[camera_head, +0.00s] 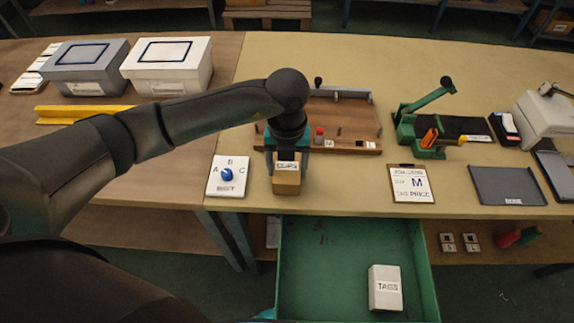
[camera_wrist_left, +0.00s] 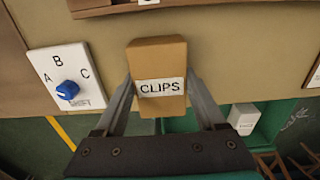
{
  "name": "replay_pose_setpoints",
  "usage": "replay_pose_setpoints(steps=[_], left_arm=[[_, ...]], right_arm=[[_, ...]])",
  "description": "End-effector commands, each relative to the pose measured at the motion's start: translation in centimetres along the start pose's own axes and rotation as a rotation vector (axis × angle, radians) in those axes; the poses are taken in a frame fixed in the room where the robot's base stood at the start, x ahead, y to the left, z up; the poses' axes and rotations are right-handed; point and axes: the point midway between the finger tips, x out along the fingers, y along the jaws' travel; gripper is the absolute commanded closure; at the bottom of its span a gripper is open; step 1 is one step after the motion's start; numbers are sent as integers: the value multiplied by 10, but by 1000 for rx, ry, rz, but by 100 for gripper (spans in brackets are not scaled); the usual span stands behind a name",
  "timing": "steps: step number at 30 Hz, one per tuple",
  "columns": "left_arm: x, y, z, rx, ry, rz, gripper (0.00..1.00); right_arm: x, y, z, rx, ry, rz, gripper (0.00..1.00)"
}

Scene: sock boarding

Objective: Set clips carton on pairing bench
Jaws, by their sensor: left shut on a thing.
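The clips carton (camera_head: 287,181) is a small brown box with a white CLIPS label, at the front edge of the tan bench (camera_head: 340,210). My left gripper (camera_head: 287,160) reaches down to it. In the left wrist view the two fingers of my left gripper (camera_wrist_left: 160,95) press on both sides of the carton (camera_wrist_left: 160,58). The carton appears upright at the bench surface; I cannot tell whether it touches the bench. My right gripper is not visible.
An open green drawer (camera_head: 330,260) with a white TAGS box (camera_head: 385,288) lies below the bench front. A selector dial plate (camera_head: 228,177) sits left of the carton. A wooden board (camera_head: 345,120) is behind it, and a clipboard (camera_head: 411,184) is to the right.

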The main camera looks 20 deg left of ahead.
Motion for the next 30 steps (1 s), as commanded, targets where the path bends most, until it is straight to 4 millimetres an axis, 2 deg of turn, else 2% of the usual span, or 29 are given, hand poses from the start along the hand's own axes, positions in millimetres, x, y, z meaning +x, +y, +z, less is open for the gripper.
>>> replay_pose_setpoints(steps=[4, 5, 11, 12, 22, 26, 30], left_arm=[[4, 0, 0, 0, 0, -1, 94], [4, 0, 0, 0, 0, 0, 26], [3, 0, 0, -1, 0, 0, 3], [3, 0, 0, -1, 0, 0, 0], [-3, 0, 0, -1, 0, -1, 0], [-24, 0, 1, 0, -3, -2, 0], [-56, 0, 1, 0, -5, -1, 0]], right_arm=[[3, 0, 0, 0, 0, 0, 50], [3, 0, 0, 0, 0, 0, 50], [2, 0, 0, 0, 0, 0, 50], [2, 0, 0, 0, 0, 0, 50], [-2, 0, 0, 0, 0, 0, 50], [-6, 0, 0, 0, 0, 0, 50], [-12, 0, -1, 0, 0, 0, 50]])
